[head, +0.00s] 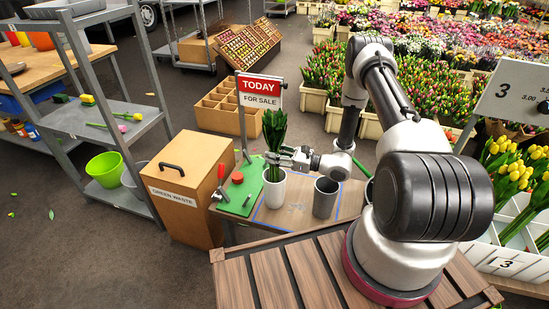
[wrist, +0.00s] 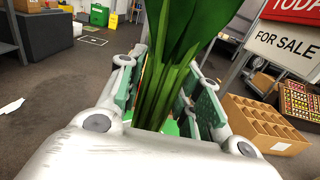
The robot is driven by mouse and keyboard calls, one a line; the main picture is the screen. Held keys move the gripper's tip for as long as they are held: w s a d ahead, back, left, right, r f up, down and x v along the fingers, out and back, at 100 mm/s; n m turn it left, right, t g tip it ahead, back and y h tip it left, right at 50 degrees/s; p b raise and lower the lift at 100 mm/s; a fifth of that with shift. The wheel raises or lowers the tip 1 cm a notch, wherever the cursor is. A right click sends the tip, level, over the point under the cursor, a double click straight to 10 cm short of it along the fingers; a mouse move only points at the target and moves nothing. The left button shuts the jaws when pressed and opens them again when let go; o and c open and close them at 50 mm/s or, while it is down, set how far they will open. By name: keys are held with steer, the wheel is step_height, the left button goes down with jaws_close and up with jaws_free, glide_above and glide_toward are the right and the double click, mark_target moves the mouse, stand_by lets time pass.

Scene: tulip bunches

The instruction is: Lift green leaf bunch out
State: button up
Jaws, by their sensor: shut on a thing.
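The green leaf bunch (head: 274,131) stands upright over a white pot (head: 274,189) on the small table. Its lower end is hidden by my gripper and the pot's rim, so I cannot tell how far it sits inside. My gripper (head: 277,157) reaches in from the right, just above the pot, and is shut around the stems. In the wrist view the stems of the bunch (wrist: 165,90) run between the two green-padded fingers of my gripper (wrist: 165,85).
A grey pot (head: 325,198) stands right of the white pot. A green mat (head: 240,191) with tools lies to the left. The "TODAY FOR SALE" sign (head: 260,92) rises close behind. A green waste bin (head: 184,190) stands left of the table.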

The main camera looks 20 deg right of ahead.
mark_target(275, 112)
step_height(275, 112, up, 18)
steer(key=shift+f, duration=0.1)
stand_by(0.4)
